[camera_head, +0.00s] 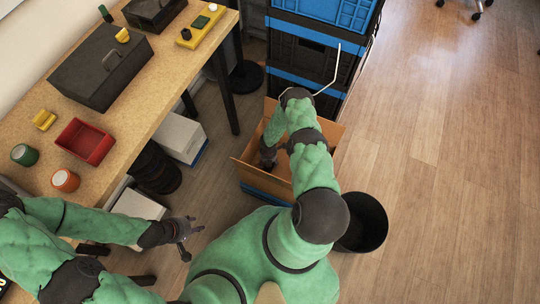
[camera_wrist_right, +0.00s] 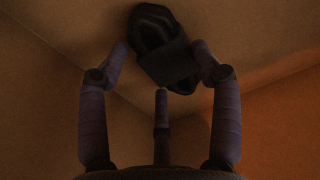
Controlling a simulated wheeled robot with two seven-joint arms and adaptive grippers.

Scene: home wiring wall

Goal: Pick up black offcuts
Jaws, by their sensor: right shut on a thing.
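A black offcut (camera_wrist_right: 165,48) shows in the right wrist view between the fingertips of my right gripper (camera_wrist_right: 160,62), which is shut on it. In the head view my right gripper (camera_head: 268,156) reaches down inside an open cardboard box (camera_head: 326,132), and the offcut cannot be made out there. The box walls surround the gripper in the wrist view. My left gripper (camera_head: 187,236) is open and empty above the floor, beside the workbench.
A black bin (camera_head: 368,222) stands right of the box. Stacked blue and black crates (camera_head: 316,40) rise behind it.

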